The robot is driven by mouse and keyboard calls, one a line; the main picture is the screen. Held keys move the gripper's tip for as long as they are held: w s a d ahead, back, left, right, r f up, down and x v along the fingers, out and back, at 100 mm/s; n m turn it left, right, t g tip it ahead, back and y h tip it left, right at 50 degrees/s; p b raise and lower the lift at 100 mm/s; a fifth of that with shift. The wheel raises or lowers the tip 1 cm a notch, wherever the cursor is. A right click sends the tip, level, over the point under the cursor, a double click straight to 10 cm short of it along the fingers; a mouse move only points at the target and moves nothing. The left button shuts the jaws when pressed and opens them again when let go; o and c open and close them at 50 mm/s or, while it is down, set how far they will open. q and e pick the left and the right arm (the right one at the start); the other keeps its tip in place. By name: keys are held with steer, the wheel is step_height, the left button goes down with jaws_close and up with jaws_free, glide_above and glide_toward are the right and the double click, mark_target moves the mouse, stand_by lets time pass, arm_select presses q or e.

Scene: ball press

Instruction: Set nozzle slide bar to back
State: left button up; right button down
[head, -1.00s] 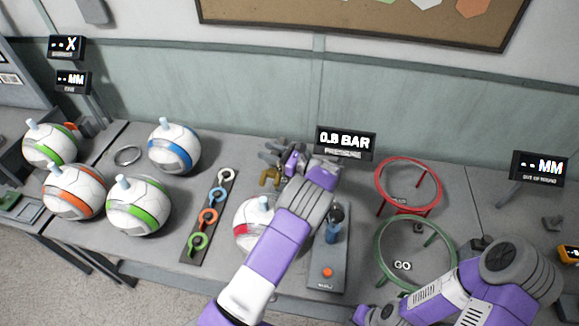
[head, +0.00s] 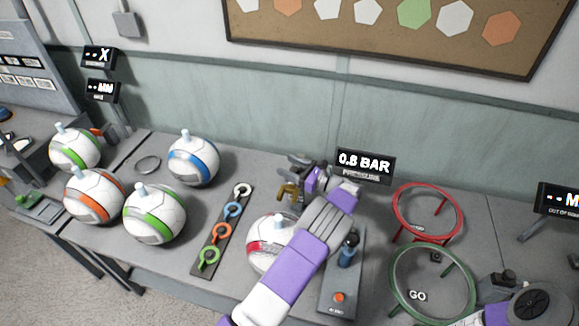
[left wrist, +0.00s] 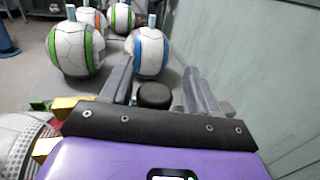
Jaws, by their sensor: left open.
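My left gripper (head: 298,170) reaches over the pressure station at the back of the bench. In the left wrist view its two grey fingers (left wrist: 160,82) are apart, with a round black knob (left wrist: 155,96) between them. The knob looks like part of the slide bar; whether a finger touches it I cannot tell. A yellow bracket (head: 287,192) sits just below the gripper. A white and red ball (head: 262,246) is under my left forearm, partly hidden. The pressure display (head: 364,164) reads 0.8 BAR. The rest of the bar is hidden. My right gripper is out of frame.
Several balls (head: 155,215) stand at the left of the bench. A strip of coloured rings (head: 222,232) lies left of the station. A control panel with an orange button (head: 339,297), a red ring (head: 428,211) and a green ring (head: 432,284) are to the right.

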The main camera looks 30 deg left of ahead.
arm_select(q)
steer(key=d, duration=0.7)
steer(key=shift+s, duration=0.15)
